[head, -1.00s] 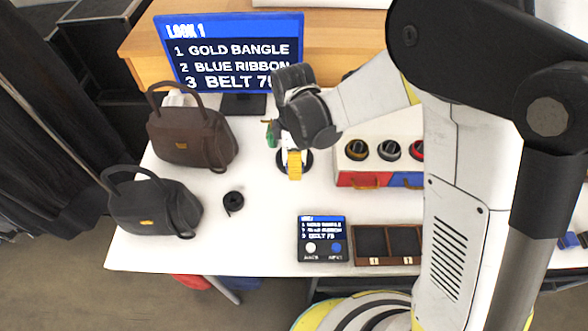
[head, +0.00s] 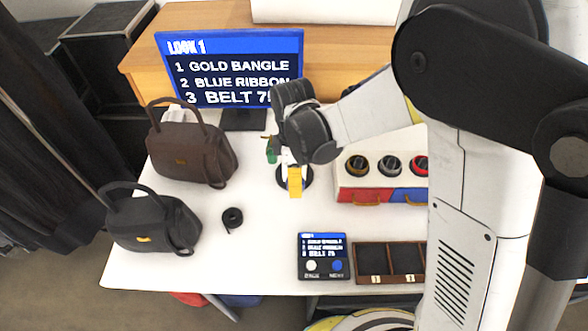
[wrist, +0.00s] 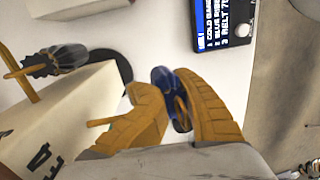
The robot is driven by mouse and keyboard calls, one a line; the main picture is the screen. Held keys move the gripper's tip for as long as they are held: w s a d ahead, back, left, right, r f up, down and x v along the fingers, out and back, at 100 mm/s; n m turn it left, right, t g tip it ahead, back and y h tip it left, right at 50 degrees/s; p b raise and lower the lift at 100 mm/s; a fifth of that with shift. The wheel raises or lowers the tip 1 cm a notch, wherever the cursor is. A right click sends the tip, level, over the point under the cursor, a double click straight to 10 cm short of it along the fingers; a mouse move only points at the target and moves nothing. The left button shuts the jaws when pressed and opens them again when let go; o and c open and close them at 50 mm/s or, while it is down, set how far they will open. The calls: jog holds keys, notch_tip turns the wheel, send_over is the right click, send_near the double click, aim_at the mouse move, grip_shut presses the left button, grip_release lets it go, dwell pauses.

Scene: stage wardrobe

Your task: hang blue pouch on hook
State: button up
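The blue pouch (wrist: 164,80) is a small dark blue item with a gold-coloured part, between the two yellow fingers of my gripper (wrist: 180,98) in the wrist view. The fingers appear closed around it, clear of the white table. In the head view the gripper (head: 294,182) points down over a round black base (head: 308,178), and the pouch is hidden there. A pale block with dark lettering (wrist: 75,125) stands beside the gripper in the wrist view. A yellow hook (wrist: 17,65) there carries a dark item (wrist: 55,61). In the head view a green item (head: 271,154) hangs by the gripper.
A brown handbag (head: 190,152) and a black handbag (head: 150,222) stand at left. A black roll (head: 232,217), a small tablet (head: 322,258) and a compartment tray (head: 375,280) lie in front. Red and blue drawers (head: 360,195) stand at right, a screen (head: 230,68) behind.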

notch_tip(320, 180, up, 18)
jog(key=w+p, duration=0.1)
jog(key=p, duration=0.5)
jog(key=s+d+r+m+t, duration=0.2)
jog(key=s+d+m+t, duration=0.2)
jog(key=d+m, duration=0.5)
jog(key=s+d+r+m+t, duration=0.3)
jog(key=d+m, duration=0.6)
jog(key=d, duration=0.3)
jog(key=shift+s+d+m+t+b, duration=0.3)
jog(key=shift+s+m+t+b, duration=0.15)
jog(key=shift+t, duration=0.15)
